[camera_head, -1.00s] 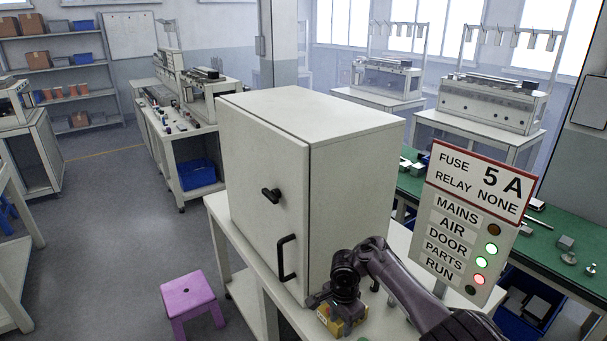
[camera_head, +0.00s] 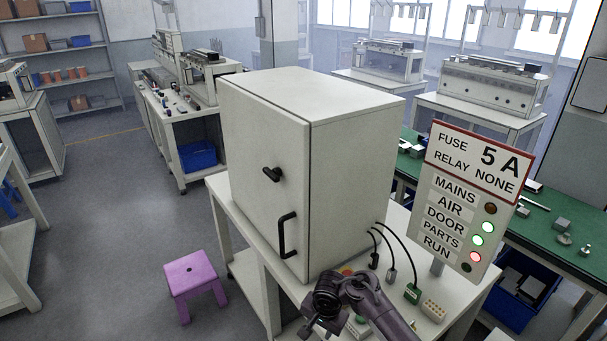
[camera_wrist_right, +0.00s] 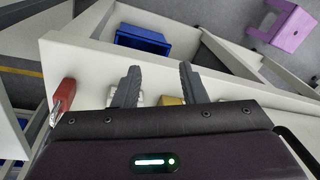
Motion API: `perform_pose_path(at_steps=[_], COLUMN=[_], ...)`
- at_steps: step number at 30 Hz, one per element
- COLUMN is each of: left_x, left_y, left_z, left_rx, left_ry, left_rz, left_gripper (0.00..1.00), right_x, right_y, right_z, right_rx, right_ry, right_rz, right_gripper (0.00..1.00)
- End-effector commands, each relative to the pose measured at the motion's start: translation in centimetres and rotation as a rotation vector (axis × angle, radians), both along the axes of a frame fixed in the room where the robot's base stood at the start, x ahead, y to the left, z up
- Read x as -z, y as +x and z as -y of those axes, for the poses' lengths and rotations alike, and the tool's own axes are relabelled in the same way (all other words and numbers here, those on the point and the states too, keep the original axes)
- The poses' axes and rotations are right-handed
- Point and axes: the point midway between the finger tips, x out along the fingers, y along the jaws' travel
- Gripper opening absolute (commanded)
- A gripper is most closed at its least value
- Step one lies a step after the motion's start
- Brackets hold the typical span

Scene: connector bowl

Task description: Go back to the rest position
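My right gripper (camera_head: 322,328) is low in the head view, in front of the cabinet (camera_head: 350,170) and over the front of its white table (camera_head: 398,327). In the right wrist view its two fingers (camera_wrist_right: 160,84) stand apart with nothing between the tips, so it is open. A yellow thing (camera_wrist_right: 170,100) and a red thing (camera_wrist_right: 63,95) show near the fingers in that view. My left gripper is not in view. The cabinet door is shut, with a black knob (camera_head: 271,174) and a black handle (camera_head: 287,235).
Cables run from the cabinet's right side to plugs, one a green connector (camera_head: 412,294). A beige connector block (camera_head: 433,311) lies beside it. A sign panel (camera_head: 470,200) stands at the right. A purple stool (camera_head: 194,277) is on the floor at left, with free floor around it.

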Motion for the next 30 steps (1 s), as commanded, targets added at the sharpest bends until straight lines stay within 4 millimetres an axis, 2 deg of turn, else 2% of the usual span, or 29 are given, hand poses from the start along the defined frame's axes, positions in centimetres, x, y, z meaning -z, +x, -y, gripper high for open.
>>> perform_pose_path(at_steps=[1,4,8,11,15,18,24,30], left_x=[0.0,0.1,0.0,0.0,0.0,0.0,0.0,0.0], left_y=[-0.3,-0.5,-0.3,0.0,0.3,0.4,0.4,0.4], left_z=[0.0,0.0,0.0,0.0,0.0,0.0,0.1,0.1], left_rx=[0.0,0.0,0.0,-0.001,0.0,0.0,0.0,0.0], left_ry=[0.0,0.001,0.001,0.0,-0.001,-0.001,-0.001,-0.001], left_rz=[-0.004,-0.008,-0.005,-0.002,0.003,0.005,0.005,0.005], left_gripper=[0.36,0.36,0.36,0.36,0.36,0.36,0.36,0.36], right_x=[0.5,0.4,-0.5,-1.9,-4.5,-6.4,-9.5,-12.0], right_y=[-1.2,-3.4,-6.7,-9.6,-14.2,-16.9,-20.8,-23.7], right_z=[-0.3,-0.1,1.4,3.4,6.9,9.0,11.7,13.7], right_rx=[-0.043,-0.143,-0.257,-0.333,-0.432,-0.487,-0.567,-0.63], right_ry=[0.007,0.005,-0.017,-0.046,-0.096,-0.127,-0.169,-0.199], right_rz=[0.017,0.068,0.125,0.157,0.185,0.192,0.198,0.197], right_gripper=[0.38,0.38,0.38,0.38,0.38,0.38,0.38,0.38])
